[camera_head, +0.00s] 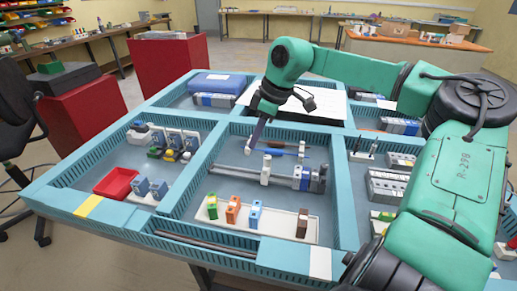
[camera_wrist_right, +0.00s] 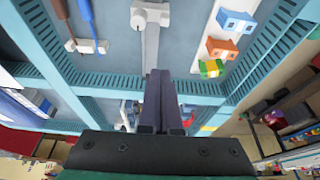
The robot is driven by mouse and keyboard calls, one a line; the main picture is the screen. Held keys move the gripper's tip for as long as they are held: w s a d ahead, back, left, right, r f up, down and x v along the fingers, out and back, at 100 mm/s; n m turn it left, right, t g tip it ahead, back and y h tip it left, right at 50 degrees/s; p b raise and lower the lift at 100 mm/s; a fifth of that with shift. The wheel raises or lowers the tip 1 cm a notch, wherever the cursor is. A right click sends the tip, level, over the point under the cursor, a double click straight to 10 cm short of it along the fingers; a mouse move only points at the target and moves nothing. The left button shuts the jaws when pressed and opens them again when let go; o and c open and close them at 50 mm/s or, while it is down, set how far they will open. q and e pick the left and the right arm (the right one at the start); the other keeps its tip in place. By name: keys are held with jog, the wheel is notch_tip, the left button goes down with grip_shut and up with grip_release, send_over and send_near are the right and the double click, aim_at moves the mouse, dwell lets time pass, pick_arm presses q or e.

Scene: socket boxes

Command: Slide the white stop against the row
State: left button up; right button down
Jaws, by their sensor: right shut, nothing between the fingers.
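The row, with blue and grey modules (camera_head: 306,178), is at the rail's right part, apart from the stop. My right gripper (camera_head: 253,147) is shut and empty, above and left of the stop; its fingers (camera_wrist_right: 163,85) also show in the wrist view. My left gripper is out of view.
A white tray (camera_head: 278,222) with green, orange, blue and brown blocks lies in front of the rail. Blue-green compartment walls (camera_head: 195,175) surround this area. A red bin (camera_head: 116,183) is in the left compartment.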

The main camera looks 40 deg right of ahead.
aim_at(266, 170)
jog(key=x, duration=0.8)
jog(key=shift+a+f, duration=0.1)
jog(key=shift+f, duration=0.15)
jog(key=shift+s+d+r+p, duration=0.15)
jog(key=shift+d+r+p, duration=0.05)
jog(key=shift+p, duration=0.35)
jog(key=shift+s+d, duration=0.2)
jog(key=shift+s, duration=0.1)
jog(key=shift+s+d+f, duration=0.2)
jog(key=shift+s+d, duration=0.05)
jog(key=shift+s, duration=0.1)
jog(key=shift+s+d+b, duration=0.45)
jog(key=shift+s+b, duration=0.2)
jog(key=shift+b, duration=0.2)
jog(key=shift+s, duration=0.15)
